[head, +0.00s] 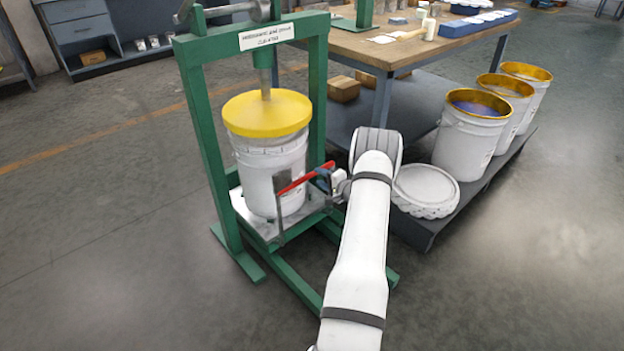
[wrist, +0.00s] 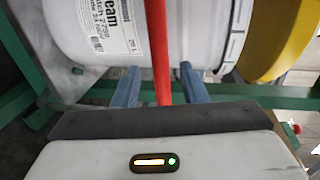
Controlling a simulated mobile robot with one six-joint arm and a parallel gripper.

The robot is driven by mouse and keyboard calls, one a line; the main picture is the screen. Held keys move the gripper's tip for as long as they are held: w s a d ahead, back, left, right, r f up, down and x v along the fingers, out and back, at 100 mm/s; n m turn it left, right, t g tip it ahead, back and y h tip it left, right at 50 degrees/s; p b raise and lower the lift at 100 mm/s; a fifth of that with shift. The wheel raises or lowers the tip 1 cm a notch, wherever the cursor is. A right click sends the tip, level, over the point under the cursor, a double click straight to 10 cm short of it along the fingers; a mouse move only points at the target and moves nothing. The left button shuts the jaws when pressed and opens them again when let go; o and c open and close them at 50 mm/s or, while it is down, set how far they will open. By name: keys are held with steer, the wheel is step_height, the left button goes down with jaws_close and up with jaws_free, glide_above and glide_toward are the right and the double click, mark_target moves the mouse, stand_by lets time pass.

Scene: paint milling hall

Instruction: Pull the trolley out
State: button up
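The trolley is a low metal plate (head: 243,212) inside a green press frame (head: 196,120). An upright carries its red handle bar (head: 291,184), which also shows in the wrist view (wrist: 161,60). A white bucket (head: 262,165) with a yellow lid (head: 266,114) stands on the plate under the press screw. My gripper (head: 322,180) is at the right end of the red bar. In the wrist view its two fingers (wrist: 160,85) are apart on either side of the bar, with a gap on each side. My wrist hides part of the handle's right end.
At the right, white pails (head: 465,145) and a round white lid-like piece (head: 425,190) stand on a low dark platform (head: 478,190). A wooden workbench (head: 400,48) is behind. Grey floor is clear at the left and in front of the press.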

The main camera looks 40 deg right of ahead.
mark_target(315, 175)
steer(key=shift+b+x, duration=0.5)
steer(key=shift+x, duration=1.85)
steer(key=shift+a, duration=0.1)
steer(key=shift+c, duration=0.2)
jaws_close()
